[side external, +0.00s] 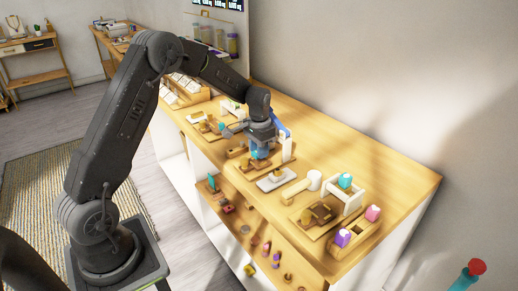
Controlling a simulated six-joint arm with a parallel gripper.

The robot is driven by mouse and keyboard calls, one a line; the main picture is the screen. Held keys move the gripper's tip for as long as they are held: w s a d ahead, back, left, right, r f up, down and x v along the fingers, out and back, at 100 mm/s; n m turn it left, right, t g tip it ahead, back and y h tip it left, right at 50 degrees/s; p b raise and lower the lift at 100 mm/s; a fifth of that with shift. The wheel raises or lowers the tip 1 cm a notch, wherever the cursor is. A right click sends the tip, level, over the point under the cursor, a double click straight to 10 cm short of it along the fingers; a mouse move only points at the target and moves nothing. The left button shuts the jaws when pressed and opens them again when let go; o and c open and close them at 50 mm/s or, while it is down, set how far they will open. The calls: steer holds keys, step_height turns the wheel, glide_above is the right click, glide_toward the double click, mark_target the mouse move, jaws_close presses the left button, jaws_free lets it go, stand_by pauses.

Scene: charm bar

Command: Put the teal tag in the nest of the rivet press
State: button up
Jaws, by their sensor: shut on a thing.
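My gripper (260,150) points down over the wooden counter, near its middle. It is shut on a small teal piece, which looks like the teal tag (258,154); my fingers hide part of it. A white upright with a blue part (286,140) stands just behind and right of my gripper; it may be the rivet press, but I cannot tell for sure. The nest is not clearly visible.
Wooden trays (185,95) stand further back. The counter's right end (405,190) is clear.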

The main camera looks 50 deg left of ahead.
steer(key=shift+f, duration=1.1)
stand_by(1.6)
steer(key=o, duration=0.9)
step_height(320, 180, up, 14)
steer(key=shift+f, duration=0.1)
stand_by(0.4)
